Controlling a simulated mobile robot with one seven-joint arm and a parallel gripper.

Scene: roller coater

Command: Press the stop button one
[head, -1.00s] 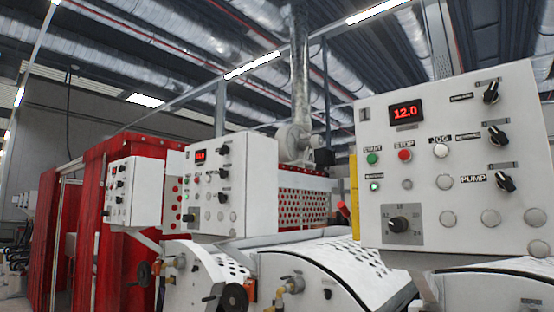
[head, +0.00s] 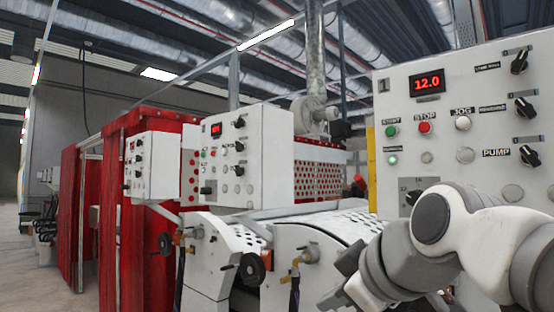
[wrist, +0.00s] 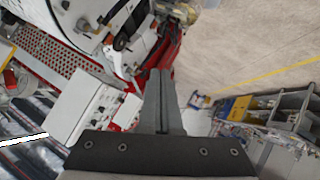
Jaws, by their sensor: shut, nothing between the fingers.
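The red stop button (head: 425,127) is on the white control panel marked 1 (head: 400,95), at the right of the head view. It sits under the STOP label, between the green start button (head: 391,131) and the white JOG button (head: 463,123). My gripper (wrist: 160,72) shows in the wrist view with its two fingers together and nothing between them. In the head view my arm covers the lower right, below and in front of the panel, apart from the stop button as far as I can tell. The wrist view does not clearly show this button.
A red 12.0 display (head: 428,83) is above the buttons, and black knobs (head: 525,107) line the panel's right side. A second white panel (head: 262,150) and a third (head: 160,165) stand further left. Red curtains (head: 125,220) hang at left. Open floor (wrist: 235,45) shows in the wrist view.

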